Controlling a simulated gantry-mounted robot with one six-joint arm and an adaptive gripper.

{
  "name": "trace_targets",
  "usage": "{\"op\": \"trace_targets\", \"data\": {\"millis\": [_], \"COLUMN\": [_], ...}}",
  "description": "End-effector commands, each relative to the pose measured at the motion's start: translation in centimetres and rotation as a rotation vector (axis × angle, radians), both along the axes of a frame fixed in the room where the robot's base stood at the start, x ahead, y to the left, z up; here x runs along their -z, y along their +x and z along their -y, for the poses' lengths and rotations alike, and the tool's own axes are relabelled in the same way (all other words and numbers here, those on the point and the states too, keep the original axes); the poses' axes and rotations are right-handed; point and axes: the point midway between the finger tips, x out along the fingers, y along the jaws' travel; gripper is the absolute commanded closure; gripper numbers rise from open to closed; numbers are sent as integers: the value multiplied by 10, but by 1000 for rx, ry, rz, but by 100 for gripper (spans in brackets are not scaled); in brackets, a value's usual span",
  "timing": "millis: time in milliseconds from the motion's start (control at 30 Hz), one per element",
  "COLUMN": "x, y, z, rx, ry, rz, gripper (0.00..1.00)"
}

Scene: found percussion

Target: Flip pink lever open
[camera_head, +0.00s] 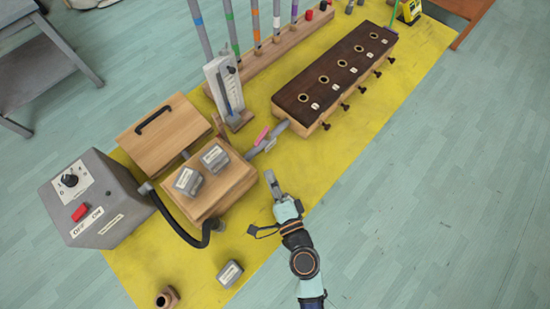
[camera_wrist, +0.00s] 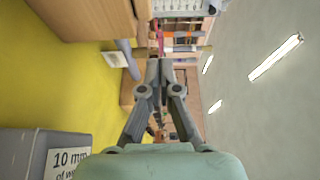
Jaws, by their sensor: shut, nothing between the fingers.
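The pink lever (camera_head: 262,135) is small and sits on a grey pipe (camera_head: 279,129) between the wooden box and the long dark-topped box. It tilts up and to the right in the head view. In the wrist view a small pink shape (camera_wrist: 160,41) just beyond the fingertips looks like the lever. My gripper (camera_head: 269,175) is shut and empty. It is in front of the lever, apart from it in the head view. In the wrist view the closed fingertips (camera_wrist: 160,64) point towards the pipe area.
A wooden box (camera_head: 228,191) carrying two grey weights stands left of my gripper. A third weight (camera_head: 230,274) lies nearer; it also shows in the wrist view (camera_wrist: 60,155). The long box (camera_head: 340,60) with knobs is beyond. The yellow mat (camera_head: 312,165) right of my gripper is clear.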

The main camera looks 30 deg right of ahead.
Motion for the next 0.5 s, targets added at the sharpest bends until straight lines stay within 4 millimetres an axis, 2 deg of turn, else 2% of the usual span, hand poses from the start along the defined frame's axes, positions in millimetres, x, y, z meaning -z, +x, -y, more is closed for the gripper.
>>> {"op": "trace_targets", "data": {"millis": [200, 500], "x": [1, 0], "y": [-21, -23], "z": [-19, -21], "rx": [-1, 1], "ry": [0, 0], "rz": [-1, 1], "gripper": [100, 100]}}
